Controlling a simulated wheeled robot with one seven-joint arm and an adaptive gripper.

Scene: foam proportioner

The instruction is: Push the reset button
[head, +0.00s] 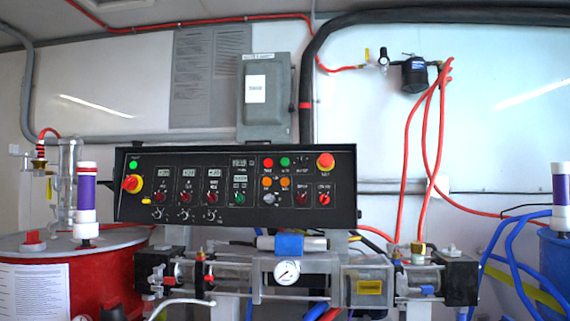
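A black control panel (240,215) stands in the middle of the head view. A green button (133,164) is at its upper left, above a red emergency-stop knob (132,184) on a yellow ring. At centre right are a red button (268,162), a green button (285,162) and orange buttons (267,182). The labels are too small to read, so I cannot tell which one is the reset button. My gripper is not in view.
Below the panel is pump machinery with a pressure gauge (287,272). A red drum (100,280) stands left and a blue drum (555,262) right. A grey electrical box (265,110) hangs above the panel. Red hoses (440,120) run on the right. The panel front looks unobstructed.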

